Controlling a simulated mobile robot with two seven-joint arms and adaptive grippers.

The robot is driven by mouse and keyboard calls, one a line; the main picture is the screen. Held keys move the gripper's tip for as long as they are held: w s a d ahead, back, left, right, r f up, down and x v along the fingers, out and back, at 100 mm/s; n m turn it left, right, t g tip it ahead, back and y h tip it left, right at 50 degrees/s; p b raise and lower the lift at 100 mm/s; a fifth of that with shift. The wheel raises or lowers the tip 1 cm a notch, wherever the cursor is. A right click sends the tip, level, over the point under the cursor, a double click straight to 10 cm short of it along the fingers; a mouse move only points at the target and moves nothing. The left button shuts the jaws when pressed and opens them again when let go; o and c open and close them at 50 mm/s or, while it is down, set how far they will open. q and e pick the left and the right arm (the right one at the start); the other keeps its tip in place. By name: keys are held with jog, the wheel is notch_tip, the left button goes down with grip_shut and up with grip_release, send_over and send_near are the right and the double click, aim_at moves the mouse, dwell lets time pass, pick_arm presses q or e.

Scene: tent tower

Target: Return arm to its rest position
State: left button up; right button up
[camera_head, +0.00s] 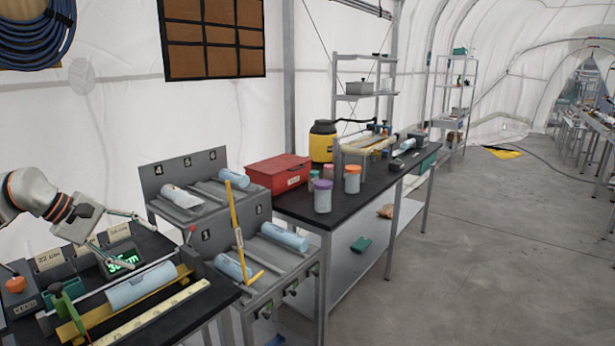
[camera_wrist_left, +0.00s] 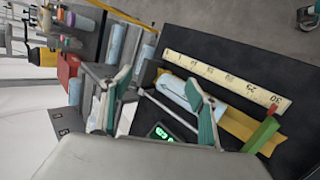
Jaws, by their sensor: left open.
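My left gripper (camera_head: 138,240) comes in from the left, above the black workbench (camera_head: 205,318). Its two fingers are spread apart with nothing between them; they also show in the wrist view (camera_wrist_left: 157,76). The fingers are near a small device with a green lit display (camera_head: 124,260). A pale blue cylinder (camera_head: 140,287) lies in a yellow trough (camera_head: 88,320) below and right of the gripper, apart from it. My right gripper is not in view.
A pale yellow ruler (camera_head: 155,312) lies along the bench front. A grey numbered rack (camera_head: 270,290) holds several pale cylinders, with a yellow L-shaped tool (camera_head: 237,235) at it. A red box (camera_head: 278,171) and lidded jars stand on the table behind. Open floor lies to the right.

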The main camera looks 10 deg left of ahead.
pick_arm(q)
jog(key=s+d+f+n+t+h, duration=0.1)
jog(key=d+f+n+h, duration=0.2)
jog(key=d+f+n, duration=0.5)
jog(key=d+f+n+t+h, duration=0.1)
jog(key=d+n+t+h, duration=0.2)
jog(key=d, duration=1)
jog(key=s+d+f+n+h, duration=0.1)
jog(key=d+f+n+h, duration=0.1)
jog(key=d+f+n, duration=0.6)
jog(key=s+d+f+n+y, duration=0.1)
jog(key=s+f+n+y, duration=0.4)
jog(key=s+f+n, duration=0.6)
jog(key=s+d+f+n+y, duration=0.2)
jog(key=s+f+n+y, duration=0.3)
jog(key=s+f+n, duration=0.6)
jog(key=n, duration=1.3)
jog(key=shift+s+d+f+y, duration=0.3)
jog(key=shift+y, duration=0.1)
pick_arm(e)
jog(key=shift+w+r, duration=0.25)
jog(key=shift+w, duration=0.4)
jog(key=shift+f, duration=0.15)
